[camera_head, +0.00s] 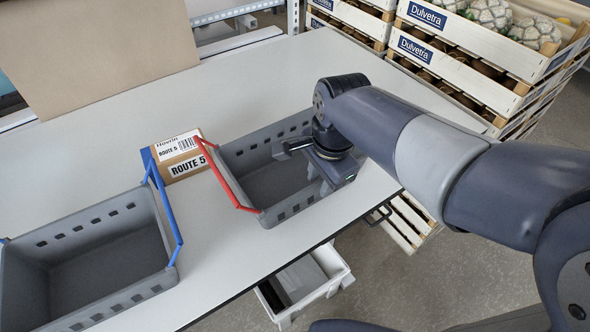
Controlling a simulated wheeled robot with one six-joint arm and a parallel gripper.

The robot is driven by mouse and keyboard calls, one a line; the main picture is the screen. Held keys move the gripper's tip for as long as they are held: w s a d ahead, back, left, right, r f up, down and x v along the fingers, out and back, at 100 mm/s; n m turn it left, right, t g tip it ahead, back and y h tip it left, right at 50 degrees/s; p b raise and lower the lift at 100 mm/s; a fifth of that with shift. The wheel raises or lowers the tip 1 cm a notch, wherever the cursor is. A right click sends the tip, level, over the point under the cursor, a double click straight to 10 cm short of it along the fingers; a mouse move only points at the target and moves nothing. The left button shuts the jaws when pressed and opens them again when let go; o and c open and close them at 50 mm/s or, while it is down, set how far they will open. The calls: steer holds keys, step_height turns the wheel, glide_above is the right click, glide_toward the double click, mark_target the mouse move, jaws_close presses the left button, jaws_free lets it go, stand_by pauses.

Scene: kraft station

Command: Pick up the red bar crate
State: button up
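The red bar crate (232,150) is an empty-looking grey plastic crate with slotted walls, standing on the white table. Its red bar (222,175) shows along the left end. My gripper (304,166) is over the right part of the crate, with its two fingers spread apart. It appears open, with nothing seen between the fingers. The gripper and arm hide the crate's right end, so I cannot tell whether they touch it there.
A grey crate with blue bars (120,210) stands at the left. Stacked wooden crates (470,45) stand at the right beyond the table. A white bin (330,268) is below the front edge.

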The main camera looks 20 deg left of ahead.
mark_target(317, 189)
steer(key=f, duration=0.4)
steer(key=shift+w+a+f, duration=0.2)
steer(key=shift+a+f, duration=0.05)
steer(key=shift+f, duration=0.15)
steer(key=shift+c, duration=0.6)
jaws_close()
steer(key=shift+p, duration=0.3)
